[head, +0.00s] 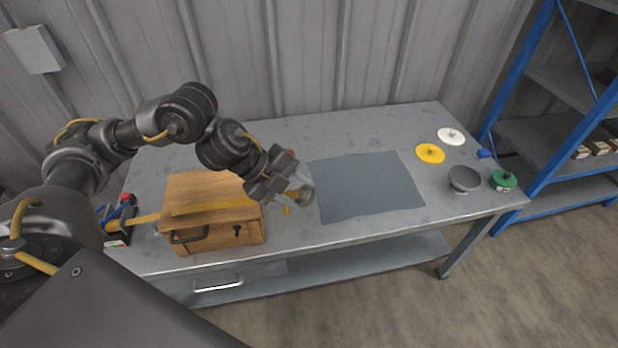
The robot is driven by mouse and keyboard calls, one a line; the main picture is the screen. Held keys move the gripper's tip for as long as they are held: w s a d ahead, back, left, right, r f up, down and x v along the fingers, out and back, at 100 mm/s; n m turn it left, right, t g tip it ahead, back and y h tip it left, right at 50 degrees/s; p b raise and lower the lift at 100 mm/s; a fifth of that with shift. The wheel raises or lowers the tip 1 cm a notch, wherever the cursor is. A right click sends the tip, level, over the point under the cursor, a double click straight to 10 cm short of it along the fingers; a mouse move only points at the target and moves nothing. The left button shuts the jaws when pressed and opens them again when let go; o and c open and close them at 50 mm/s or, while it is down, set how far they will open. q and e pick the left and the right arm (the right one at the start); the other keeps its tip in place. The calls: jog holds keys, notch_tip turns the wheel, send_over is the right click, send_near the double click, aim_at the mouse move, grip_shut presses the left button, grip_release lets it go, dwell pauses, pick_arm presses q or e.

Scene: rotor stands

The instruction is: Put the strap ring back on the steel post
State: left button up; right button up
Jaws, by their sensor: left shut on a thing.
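A yellow strap (215,208) runs from a blue and black ratchet (120,217) at the table's left, across the front of a wooden box (205,188), to my left gripper. My left gripper (302,190) is to the right of the box, low over the table, and shut on the strap's ring end. A small grey round form (306,198) shows at the fingertips. I cannot tell whether it is the ring or the steel post, nor whether the two touch. A small yellow piece (287,210) shows just below the gripper. My right gripper is not in view.
A blue-grey mat (368,186) lies bare right of the gripper. Farther right on the table (400,118) are a yellow disc (430,153), a white disc (451,136), a grey round stand (464,179) and a green disc (503,181). Blue shelving (525,105) stands beyond.

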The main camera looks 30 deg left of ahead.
pick_arm(q)
jog(key=shift+w+a, duration=0.1)
jog(key=shift+a, duration=0.05)
dwell(0.4)
jog(key=w+a+b, duration=0.3)
jog(key=w+a, duration=0.9)
jog(key=a, duration=0.1)
dwell(3.0)
jog(key=shift+f, duration=0.1)
